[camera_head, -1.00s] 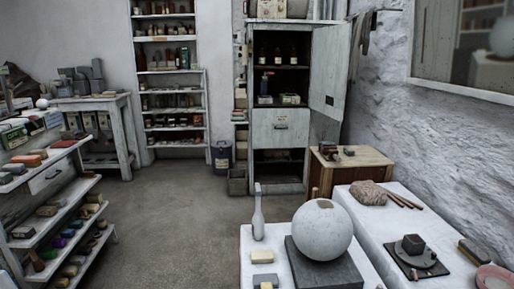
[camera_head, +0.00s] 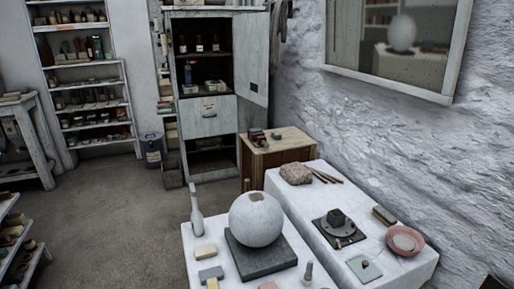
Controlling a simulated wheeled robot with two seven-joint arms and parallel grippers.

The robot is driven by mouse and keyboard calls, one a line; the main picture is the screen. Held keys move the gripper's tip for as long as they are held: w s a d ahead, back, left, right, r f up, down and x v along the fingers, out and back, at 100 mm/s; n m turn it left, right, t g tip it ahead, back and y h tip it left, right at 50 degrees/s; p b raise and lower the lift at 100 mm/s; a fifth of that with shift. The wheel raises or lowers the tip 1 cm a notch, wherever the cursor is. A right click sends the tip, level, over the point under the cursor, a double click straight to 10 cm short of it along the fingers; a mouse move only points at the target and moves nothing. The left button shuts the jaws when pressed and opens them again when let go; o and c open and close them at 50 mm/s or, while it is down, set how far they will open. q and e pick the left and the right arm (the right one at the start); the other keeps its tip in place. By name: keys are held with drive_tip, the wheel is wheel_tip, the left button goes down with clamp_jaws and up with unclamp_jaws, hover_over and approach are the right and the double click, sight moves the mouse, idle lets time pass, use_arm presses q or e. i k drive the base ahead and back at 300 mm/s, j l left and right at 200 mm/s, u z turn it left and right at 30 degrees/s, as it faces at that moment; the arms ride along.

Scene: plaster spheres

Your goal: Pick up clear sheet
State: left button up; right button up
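A small pale grey, partly see-through square (camera_head: 365,269), which looks like the clear sheet, lies flat near the front edge of the right white-topped table (camera_head: 408,262). A small darker mark or piece shows at its upper edge; I cannot tell what it is. Neither of my grippers is in view.
A plaster sphere (camera_head: 256,220) sits on a dark slab (camera_head: 262,258) on the left table. Open floor (camera_head: 110,225) lies left.

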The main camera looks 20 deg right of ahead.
sight(362, 268)
drive_tip(key=z, duration=1.45)
drive_tip(key=u, duration=1.1)
drive_tip(key=i+l+u, duration=0.1)
drive_tip(key=l, duration=0.25)
drive_tip(key=i+l, duration=0.2)
drive_tip(key=l, duration=0.2)
drive_tip(key=u, duration=0.05)
